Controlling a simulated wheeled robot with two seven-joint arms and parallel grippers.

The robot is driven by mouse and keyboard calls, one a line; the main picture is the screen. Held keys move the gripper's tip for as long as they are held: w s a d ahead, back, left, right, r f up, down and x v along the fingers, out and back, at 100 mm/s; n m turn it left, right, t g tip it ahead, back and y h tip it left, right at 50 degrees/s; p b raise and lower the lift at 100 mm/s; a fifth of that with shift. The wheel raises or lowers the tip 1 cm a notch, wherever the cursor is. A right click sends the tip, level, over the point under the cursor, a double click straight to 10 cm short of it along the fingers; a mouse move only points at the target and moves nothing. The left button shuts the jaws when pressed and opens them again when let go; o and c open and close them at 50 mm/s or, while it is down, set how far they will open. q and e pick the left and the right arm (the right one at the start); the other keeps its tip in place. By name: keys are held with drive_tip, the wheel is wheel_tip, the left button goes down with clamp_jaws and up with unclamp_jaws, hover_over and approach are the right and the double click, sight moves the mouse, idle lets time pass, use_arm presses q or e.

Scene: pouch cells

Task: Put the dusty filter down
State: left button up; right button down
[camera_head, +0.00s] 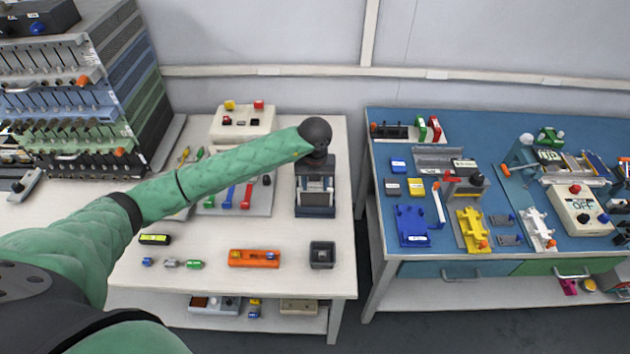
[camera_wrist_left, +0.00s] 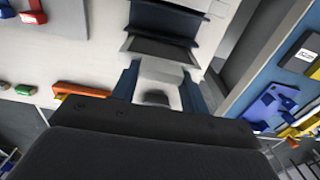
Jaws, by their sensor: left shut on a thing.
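My left gripper (camera_head: 315,190) points down over the right part of the white table. In the left wrist view its two dark blue fingers (camera_wrist_left: 158,88) are shut on a pale grey block, which I take to be the dusty filter (camera_wrist_left: 160,70). In the head view the gripper and wrist largely hide the filter. A dark tray-like unit (camera_wrist_left: 160,45) lies just beyond the fingers in the wrist view; whether the filter touches it I cannot tell. My right gripper is not in view.
A dark square box (camera_head: 322,255) and an orange holder (camera_head: 254,258) stand near the front of the white table (camera_head: 215,280). A beige box (camera_head: 243,122) stands at the back. A gap separates this table from the crowded blue bench (camera_head: 375,150).

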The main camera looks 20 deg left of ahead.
use_arm(q)
drive_tip(key=shift+f, duration=0.3)
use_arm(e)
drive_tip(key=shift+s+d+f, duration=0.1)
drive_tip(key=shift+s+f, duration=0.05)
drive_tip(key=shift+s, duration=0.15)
use_arm(q)
drive_tip(key=shift+f, duration=0.1)
drive_tip(key=o, duration=1.2)
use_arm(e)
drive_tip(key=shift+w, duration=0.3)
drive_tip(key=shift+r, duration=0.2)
